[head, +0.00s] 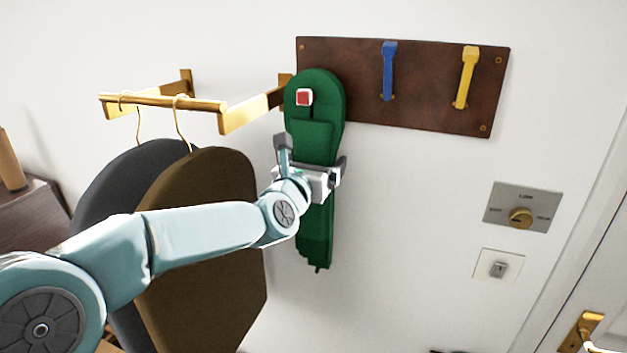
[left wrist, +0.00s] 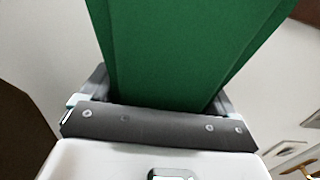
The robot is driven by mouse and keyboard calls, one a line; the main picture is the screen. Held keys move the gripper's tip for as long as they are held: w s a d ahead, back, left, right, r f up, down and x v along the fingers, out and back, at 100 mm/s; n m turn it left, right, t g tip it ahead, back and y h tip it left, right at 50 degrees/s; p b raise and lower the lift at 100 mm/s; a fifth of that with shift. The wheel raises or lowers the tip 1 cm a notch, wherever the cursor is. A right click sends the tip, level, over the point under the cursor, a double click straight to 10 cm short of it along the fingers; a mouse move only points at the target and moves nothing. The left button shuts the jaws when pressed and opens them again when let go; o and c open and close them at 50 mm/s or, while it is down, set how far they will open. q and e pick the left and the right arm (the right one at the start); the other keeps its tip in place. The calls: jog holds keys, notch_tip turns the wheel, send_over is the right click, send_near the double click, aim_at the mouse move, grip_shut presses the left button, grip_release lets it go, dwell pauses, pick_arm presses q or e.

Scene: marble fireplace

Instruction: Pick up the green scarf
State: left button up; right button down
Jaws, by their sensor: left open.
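The green scarf (head: 315,125) hangs from a red-ended hook (head: 304,97) at the left end of a dark wooden board (head: 430,108) on the wall. Its lower end hangs free below my left gripper. My left gripper (head: 313,165) is at the scarf's middle, in front of it, with its fingers open on either side of the cloth. In the left wrist view, the scarf (left wrist: 185,50) fills the space between the open fingers (left wrist: 160,95). Whether the fingers touch the cloth I cannot tell. My right gripper is not in view.
A brass rail (head: 165,102) with two hangers carries a dark grey garment (head: 110,190) and a brown garment (head: 215,190), close to my left arm. Blue (head: 389,70) and yellow (head: 466,77) hooks are empty. A dial plate (head: 522,207) and switch (head: 497,267) are at right.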

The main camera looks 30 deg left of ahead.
pick_arm(q)
jog(key=c, duration=1.2)
jog(key=shift+o, duration=0.3)
jog(key=shift+r, duration=0.1)
